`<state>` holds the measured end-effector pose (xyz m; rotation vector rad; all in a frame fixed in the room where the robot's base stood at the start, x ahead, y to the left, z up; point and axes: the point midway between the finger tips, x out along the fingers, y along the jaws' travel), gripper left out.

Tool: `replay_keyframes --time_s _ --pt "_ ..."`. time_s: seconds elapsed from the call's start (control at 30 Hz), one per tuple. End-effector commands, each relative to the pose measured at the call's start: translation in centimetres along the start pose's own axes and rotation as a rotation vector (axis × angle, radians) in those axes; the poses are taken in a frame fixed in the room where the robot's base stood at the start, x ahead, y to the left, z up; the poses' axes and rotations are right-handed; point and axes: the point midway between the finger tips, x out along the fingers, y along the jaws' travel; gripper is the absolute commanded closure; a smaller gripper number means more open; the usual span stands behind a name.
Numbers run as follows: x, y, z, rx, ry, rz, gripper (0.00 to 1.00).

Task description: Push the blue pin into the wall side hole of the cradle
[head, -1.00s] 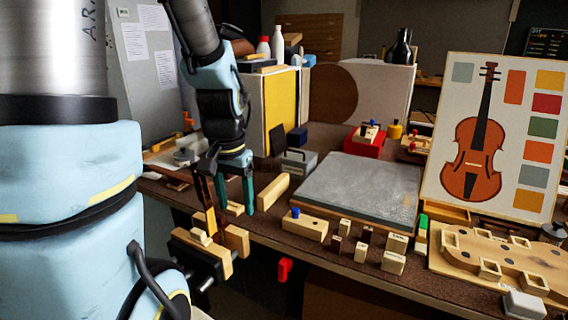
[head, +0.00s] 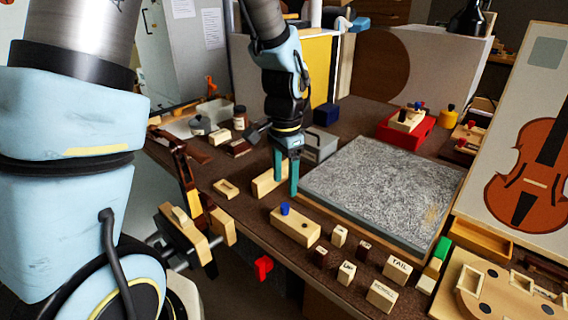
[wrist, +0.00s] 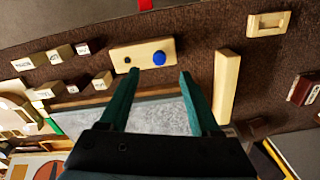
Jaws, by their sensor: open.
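The blue pin (head: 284,208) stands upright at the left end of a pale wooden block (head: 312,236) near the bench's front edge. I cannot tell for sure that this block is the cradle. In the wrist view the blue pin (wrist: 159,58) is at the block's right part, and a dark hole (wrist: 127,60) shows near its left end. My gripper (head: 286,176) is open and empty, its green fingers pointing down behind the pin in the head view. In the wrist view the pin lies just beyond my fingertips (wrist: 157,74), between their lines. How deep the pin sits is hidden.
A pale wooden bar (head: 268,180) lies close beside my fingers. A grey stone slab (head: 385,190) is to the right. Several small labelled blocks (head: 380,296) stand right of the pin's block. A wooden vise (head: 188,238) is at the front left edge.

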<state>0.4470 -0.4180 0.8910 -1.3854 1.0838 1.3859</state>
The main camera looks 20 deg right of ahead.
Motion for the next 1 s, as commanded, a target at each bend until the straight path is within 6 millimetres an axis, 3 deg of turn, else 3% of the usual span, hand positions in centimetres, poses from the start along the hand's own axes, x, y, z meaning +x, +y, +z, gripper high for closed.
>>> replay_keyframes --time_s 0.1,0.33,0.5,0.8,1.0 --pt "2.3 0.1 0.1 0.000 -0.006 0.003 0.36" --pt "5.5 0.0 0.1 -0.001 -0.003 0.001 0.36" --pt "6.6 0.0 0.1 -0.001 -0.001 0.000 0.36" --pt "6.8 0.0 0.1 -0.002 0.000 -0.001 0.36" --pt "6.8 0.0 0.1 -0.002 0.000 -0.001 0.57"
